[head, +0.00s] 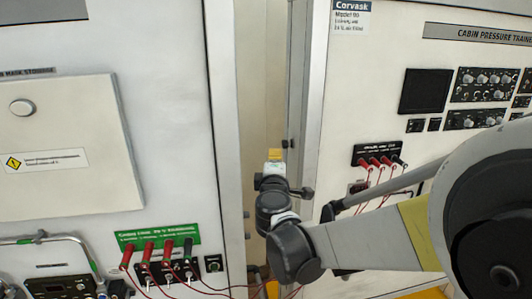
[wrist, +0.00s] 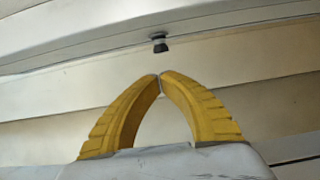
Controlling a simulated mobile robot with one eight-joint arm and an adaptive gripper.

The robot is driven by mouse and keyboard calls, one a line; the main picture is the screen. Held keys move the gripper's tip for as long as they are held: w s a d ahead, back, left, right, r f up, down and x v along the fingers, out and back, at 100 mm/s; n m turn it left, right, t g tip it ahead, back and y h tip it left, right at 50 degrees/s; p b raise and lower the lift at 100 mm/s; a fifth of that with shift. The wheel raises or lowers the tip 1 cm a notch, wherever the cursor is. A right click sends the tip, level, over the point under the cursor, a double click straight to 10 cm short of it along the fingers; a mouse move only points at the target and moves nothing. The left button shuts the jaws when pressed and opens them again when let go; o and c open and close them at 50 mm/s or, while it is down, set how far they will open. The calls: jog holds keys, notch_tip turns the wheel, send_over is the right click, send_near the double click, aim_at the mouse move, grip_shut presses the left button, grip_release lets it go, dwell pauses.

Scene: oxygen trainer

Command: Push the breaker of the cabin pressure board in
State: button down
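The cabin pressure board (head: 470,110) is the white panel on the right in the head view, with a dark screen and rows of knobs. I cannot pick out its breaker for certain. A small dark box (head: 358,187) under the red plugs is partly visible; my arm hides much of the board's lower part. My gripper (head: 275,154) is in front of the gap between the two panels, left of the board. In the wrist view its yellow fingers (wrist: 160,77) meet at the tips with nothing between them.
A small black knob-like part (wrist: 159,43) sits on a pale ledge beyond the fingertips. The left panel (head: 180,120) has a green label (head: 157,237) and red and black plugs with loose red wires. Red plugs (head: 376,162) also stand out on the right board.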

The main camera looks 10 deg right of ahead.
aim_at(284, 144)
jog(key=x, duration=0.8)
jog(key=shift+w, duration=0.2)
